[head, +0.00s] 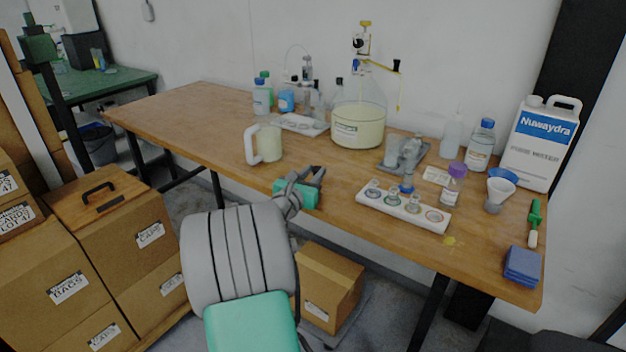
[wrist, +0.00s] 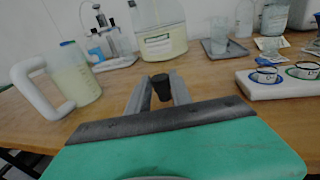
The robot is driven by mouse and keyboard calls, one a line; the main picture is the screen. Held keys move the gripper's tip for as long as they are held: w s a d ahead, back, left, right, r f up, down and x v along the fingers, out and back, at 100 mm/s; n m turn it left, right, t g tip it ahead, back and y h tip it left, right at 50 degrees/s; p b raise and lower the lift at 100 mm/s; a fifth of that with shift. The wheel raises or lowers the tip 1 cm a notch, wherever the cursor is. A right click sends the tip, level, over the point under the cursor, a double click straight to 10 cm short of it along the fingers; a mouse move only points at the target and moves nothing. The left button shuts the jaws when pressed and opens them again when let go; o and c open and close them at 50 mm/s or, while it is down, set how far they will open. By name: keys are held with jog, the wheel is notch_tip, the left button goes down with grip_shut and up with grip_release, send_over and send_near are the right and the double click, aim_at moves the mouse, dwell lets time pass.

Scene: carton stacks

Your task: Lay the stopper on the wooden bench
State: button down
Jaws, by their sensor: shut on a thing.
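The stopper (wrist: 161,88) is a small black piece held between the two fingers of my gripper (wrist: 158,92) in the wrist view. In the head view my gripper (head: 313,174) is near the front edge of the wooden bench (head: 325,204), and the stopper cannot be made out there. The bench is a long brown top that also shows in the wrist view (wrist: 110,108). My gripper is shut on the stopper, and how far it is above the bench top is hard to tell.
A white-handled jug (head: 266,143) stands left of my gripper and a large round flask (head: 358,126) behind it. A white rack (head: 403,207) with several small round holders is to the right. Some bare bench top lies around my gripper. Cartons (head: 70,282) stand at the left.

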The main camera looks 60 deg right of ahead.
jog(key=shift+f, duration=0.6)
jog(key=shift+r, duration=0.1)
jog(key=c, duration=1.6)
grip_release()
jog(key=shift+f, duration=0.2)
jog(key=o, duration=0.5)
jog(key=shift+c, duration=0.2)
jog(key=shift+r, duration=0.1)
